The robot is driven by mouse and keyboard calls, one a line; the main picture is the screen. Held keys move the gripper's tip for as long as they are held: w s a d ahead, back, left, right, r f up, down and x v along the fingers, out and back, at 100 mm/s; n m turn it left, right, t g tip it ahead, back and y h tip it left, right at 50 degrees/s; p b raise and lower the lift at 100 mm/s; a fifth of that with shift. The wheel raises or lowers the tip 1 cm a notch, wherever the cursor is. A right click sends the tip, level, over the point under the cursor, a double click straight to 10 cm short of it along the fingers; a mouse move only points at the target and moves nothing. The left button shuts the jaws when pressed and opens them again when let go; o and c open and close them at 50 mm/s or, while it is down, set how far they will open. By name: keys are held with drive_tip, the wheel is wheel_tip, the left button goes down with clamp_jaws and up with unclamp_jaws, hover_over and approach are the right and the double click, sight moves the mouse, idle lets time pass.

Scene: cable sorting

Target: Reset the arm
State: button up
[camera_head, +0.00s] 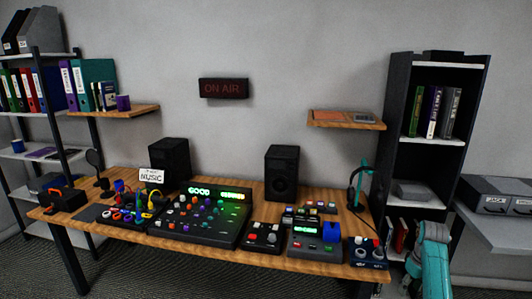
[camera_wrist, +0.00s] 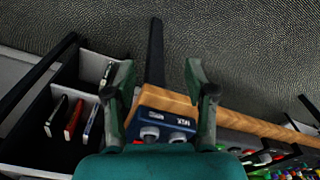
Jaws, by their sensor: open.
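My gripper (camera_wrist: 158,72) shows in the wrist view with its two dark green fingers spread wide apart and nothing between their tips. It hangs above the right end of the wooden desk (camera_wrist: 235,121), and a small blue box with knobs (camera_wrist: 160,130) lies below and between the fingers. In the head view, part of my teal arm (camera_head: 433,250) rises at the lower right, beside the desk's right end (camera_head: 345,270). My gripper itself cannot be made out there.
A mixing console (camera_head: 200,215) with lit green letters, colourful cables (camera_head: 130,215), speakers (camera_head: 282,173) and a headphone stand (camera_head: 360,185) crowd the desk. A dark shelf (camera_head: 397,100) stands behind my arm. A side table with grey cases (camera_head: 497,193) is at right. Bare floor shows in the wrist view.

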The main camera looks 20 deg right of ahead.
drive_tip(key=s+a+f+t+h, duration=0.1)
drive_tip(key=s+a+f+t, duration=0.15)
drive_tip(key=a+f, duration=0.9)
drive_tip(key=s+a+f+t+h, duration=0.15)
drive_tip(key=s+a+f, duration=0.25)
drive_tip(key=a+f, duration=0.7)
drive_tip(key=s+a+t, duration=0.2)
drive_tip(key=s+a, duration=0.5)
drive_tip(key=a, duration=0.2)
drive_tip(key=s+a+r+t, duration=0.2)
drive_tip(key=s+a+r, duration=0.2)
drive_tip(key=s+a, duration=0.25)
drive_tip(key=s+a+r+t, duration=0.2)
drive_tip(key=s+a+r, duration=0.25)
drive_tip(key=s, duration=0.35)
drive_tip(key=s+a+r+t+y, duration=0.1)
drive_tip(key=s+a+r+t, duration=0.1)
drive_tip(key=s+r, duration=0.4)
drive_tip(key=s+a+r+n+t+y, duration=0.1)
drive_tip(key=s+r, duration=0.5)
drive_tip(key=r, duration=0.8)
drive_tip(key=shift+s+a+t, duration=0.25)
drive_tip(key=shift+a+t, duration=0.35)
drive_tip(key=shift+a, duration=0.45)
